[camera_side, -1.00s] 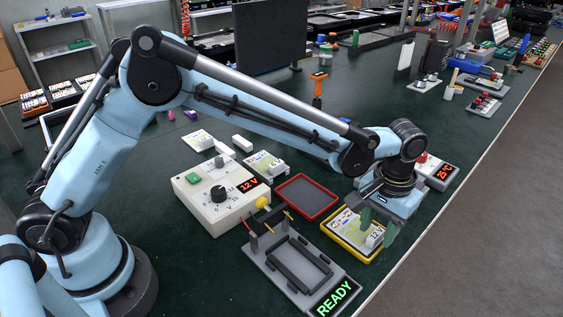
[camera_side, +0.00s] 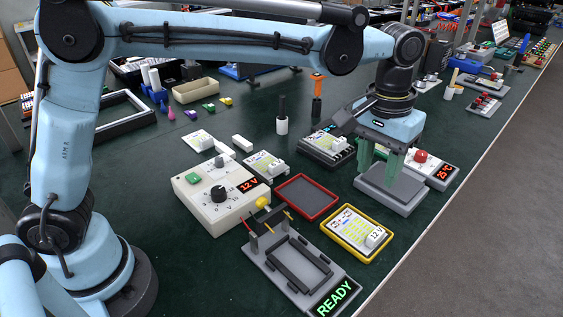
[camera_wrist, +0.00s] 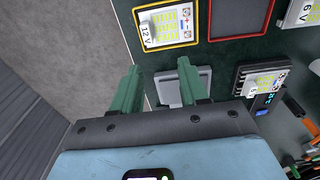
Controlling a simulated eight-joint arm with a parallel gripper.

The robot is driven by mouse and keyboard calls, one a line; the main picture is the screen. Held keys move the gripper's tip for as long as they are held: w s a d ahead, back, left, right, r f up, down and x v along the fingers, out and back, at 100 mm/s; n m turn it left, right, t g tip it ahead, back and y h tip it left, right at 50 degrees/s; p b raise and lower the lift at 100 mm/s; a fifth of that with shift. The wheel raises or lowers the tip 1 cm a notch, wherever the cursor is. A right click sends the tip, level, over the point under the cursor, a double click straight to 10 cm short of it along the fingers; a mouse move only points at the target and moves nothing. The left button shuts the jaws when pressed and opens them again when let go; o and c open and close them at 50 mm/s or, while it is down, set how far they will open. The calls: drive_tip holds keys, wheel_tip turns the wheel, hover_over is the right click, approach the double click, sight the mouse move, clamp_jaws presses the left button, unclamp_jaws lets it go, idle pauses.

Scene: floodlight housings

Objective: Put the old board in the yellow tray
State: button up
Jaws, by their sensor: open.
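A white board (camera_side: 352,232) marked 12 V lies flat in the yellow tray (camera_side: 333,246), inside its rim. In the wrist view the board (camera_wrist: 168,25) and the yellow tray (camera_wrist: 140,18) are at the top. My gripper (camera_side: 378,172) is open and empty, fingers down, above a grey plate (camera_side: 402,200) behind the tray. Its green fingers (camera_wrist: 158,80) show nothing between them in hold. A black finned housing (camera_side: 312,155) with a white board (camera_side: 334,143) stands left of my gripper; it also shows in the wrist view (camera_wrist: 245,72).
An empty red tray (camera_side: 306,197) lies left of the yellow one. A 12 V supply box (camera_side: 215,200) and a grey fixture reading READY (camera_side: 285,270) stand nearer. A white unit with a red button (camera_side: 440,172) is right of my gripper. Another white board (camera_side: 265,163) lies behind the box.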

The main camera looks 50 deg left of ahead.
drive_tip(key=s+a+r+t, duration=0.1)
drive_tip(key=s+a+t, duration=0.15)
drive_tip(key=a, duration=0.35)
drive_tip(key=s+a+r+t, duration=0.1)
drive_tip(key=s+a+r, duration=0.15)
drive_tip(key=a, duration=0.35)
drive_tip(key=s+a+f+t, duration=0.3)
drive_tip(key=s+a+f, duration=0.2)
drive_tip(key=s+a, duration=0.3)
drive_tip(key=shift+s+a+f, duration=0.35)
drive_tip(key=shift+a+f, duration=0.05)
drive_tip(key=shift+a, duration=0.2)
